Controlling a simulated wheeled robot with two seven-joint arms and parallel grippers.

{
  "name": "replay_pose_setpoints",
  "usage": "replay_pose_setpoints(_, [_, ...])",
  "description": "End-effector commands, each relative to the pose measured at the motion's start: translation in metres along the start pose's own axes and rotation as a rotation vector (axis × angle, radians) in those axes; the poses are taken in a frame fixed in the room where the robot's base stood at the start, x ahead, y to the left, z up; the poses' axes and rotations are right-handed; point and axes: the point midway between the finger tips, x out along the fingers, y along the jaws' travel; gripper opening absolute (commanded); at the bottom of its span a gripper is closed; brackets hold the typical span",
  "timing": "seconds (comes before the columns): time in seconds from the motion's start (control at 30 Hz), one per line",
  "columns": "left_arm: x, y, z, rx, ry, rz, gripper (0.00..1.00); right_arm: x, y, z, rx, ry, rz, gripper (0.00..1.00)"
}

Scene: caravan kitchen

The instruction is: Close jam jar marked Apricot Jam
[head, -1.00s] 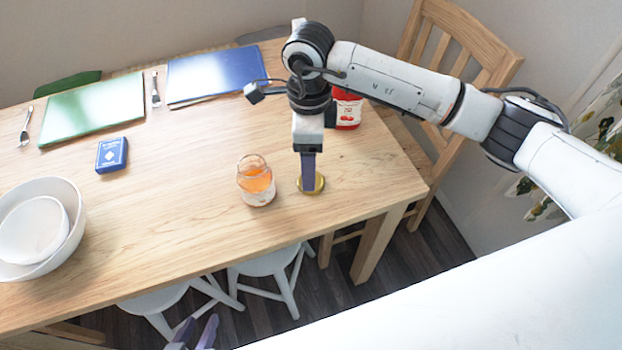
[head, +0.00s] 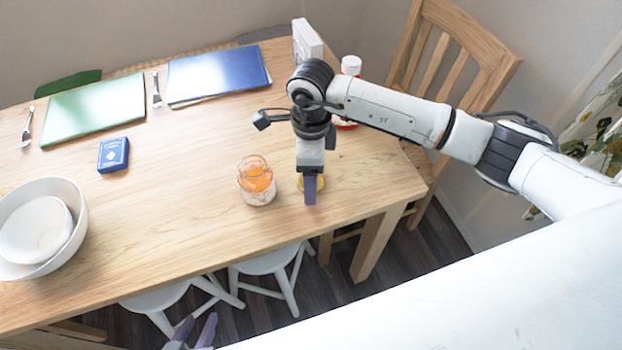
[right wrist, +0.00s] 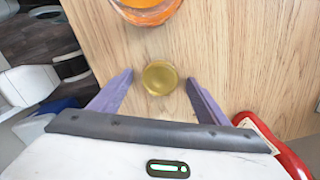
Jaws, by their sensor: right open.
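The open glass jar with orange jam (head: 257,185) stands upright near the table's front edge; its label is not readable. Its top also shows at the upper edge of the right wrist view (right wrist: 147,8). A round gold lid (right wrist: 160,77) lies flat on the table to the right of the jar, partly hidden by my gripper in the head view (head: 320,183). My right gripper (right wrist: 158,82) is open, pointing down, with one purple finger on each side of the lid and gaps between. My left gripper (head: 194,333) is low in front of the table, open and empty.
White bowls (head: 70,240), a small blue box (head: 113,154), a green board (head: 92,108) and a blue board (head: 215,74) occupy the left and back. The table's middle is clear.

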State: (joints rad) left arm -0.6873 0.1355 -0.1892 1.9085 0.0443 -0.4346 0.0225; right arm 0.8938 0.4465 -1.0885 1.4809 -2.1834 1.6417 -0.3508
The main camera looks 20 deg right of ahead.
Motion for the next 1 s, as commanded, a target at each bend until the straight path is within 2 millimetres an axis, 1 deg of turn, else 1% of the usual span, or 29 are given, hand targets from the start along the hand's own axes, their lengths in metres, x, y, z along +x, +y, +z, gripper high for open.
replay_pose_setpoints(0.03, [0.000,0.000,0.000,0.000,-0.001,0.000,0.31,0.000,0.000,0.000,0.000,0.000,0.000,0.64])
replay_pose_setpoints(0.17, [0.000,0.000,0.001,0.001,-0.002,0.000,0.31,0.000,0.000,0.000,0.000,0.000,0.000,0.42])
replay_pose_setpoints(0.2, [0.000,0.000,0.001,0.001,-0.002,0.000,0.31,0.000,0.000,0.000,0.000,0.000,0.000,0.35])
replay_pose_setpoints(0.27, [0.000,0.000,0.001,0.001,-0.003,0.000,0.31,0.000,0.000,0.000,0.000,0.000,0.000,0.26])
replay_pose_setpoints(0.57, [0.000,0.000,0.001,0.001,-0.003,0.001,0.31,-0.001,0.000,0.000,0.000,0.000,-0.001,0.26])
replay_pose_setpoints(0.67, [0.001,0.001,0.001,0.001,-0.002,0.001,0.31,-0.006,-0.001,0.000,0.000,-0.001,-0.002,0.26])
replay_pose_setpoints(0.77, [0.001,0.001,0.001,0.001,-0.002,0.001,0.31,-0.020,-0.002,0.001,0.000,-0.003,-0.005,0.26])
replay_pose_setpoints(1.0, [0.004,0.001,0.004,0.002,-0.001,0.002,0.31,-0.069,-0.002,0.001,0.000,-0.003,-0.006,0.26])
